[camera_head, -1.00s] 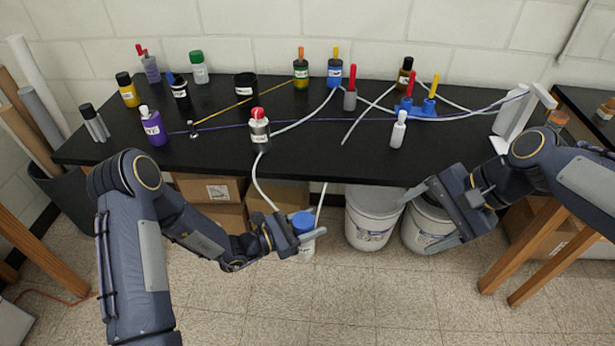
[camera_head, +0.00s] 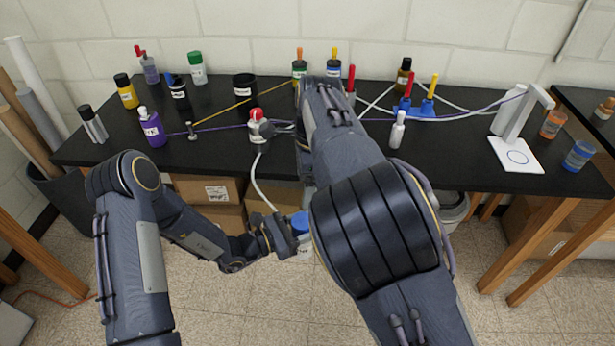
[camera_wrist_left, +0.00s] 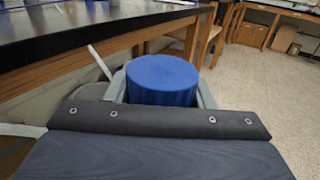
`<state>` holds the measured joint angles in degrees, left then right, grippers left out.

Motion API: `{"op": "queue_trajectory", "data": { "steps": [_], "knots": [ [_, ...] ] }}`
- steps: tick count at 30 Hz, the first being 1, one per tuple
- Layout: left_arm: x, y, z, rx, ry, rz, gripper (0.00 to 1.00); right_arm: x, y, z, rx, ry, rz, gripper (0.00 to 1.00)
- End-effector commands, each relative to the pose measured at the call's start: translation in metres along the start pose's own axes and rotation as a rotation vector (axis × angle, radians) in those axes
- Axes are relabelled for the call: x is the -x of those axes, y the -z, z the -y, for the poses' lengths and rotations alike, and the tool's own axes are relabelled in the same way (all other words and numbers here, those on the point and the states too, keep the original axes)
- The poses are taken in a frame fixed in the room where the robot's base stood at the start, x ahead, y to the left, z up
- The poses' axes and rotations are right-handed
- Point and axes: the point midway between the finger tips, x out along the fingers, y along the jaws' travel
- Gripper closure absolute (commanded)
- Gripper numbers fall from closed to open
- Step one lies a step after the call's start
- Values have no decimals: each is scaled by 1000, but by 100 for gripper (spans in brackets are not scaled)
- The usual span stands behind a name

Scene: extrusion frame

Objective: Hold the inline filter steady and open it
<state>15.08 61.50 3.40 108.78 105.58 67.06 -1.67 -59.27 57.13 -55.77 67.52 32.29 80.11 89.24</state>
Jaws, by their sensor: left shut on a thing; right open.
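The inline filter shows as a blue cap (camera_head: 299,223) on a pale body below the bench's front edge, in the lower middle of the head view. A white hose hangs from the bench towards it. My left gripper (camera_head: 284,236) is shut on it. In the left wrist view the round blue cap (camera_wrist_left: 162,80) sits between the two grey fingers and looks closed. Most of the filter's body is hidden too.
A white stand (camera_head: 515,150) is at the right. Cardboard boxes (camera_head: 212,190) are under the bench.

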Motion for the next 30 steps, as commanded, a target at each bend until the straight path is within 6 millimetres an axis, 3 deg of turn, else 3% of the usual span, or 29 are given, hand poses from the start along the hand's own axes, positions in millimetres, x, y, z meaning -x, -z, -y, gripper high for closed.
{"op": "queue_trajectory", "data": {
  "steps": [15,21,30],
  "knots": [
    [0,0,0,0,0,1,100,-91,1,-1,1,-2,-1,22],
    [0,0,0,0,0,1,100,-107,1,0,1,0,1,22],
    [0,0,0,0,0,1,100,-110,1,0,1,0,2,22]
  ]
}}
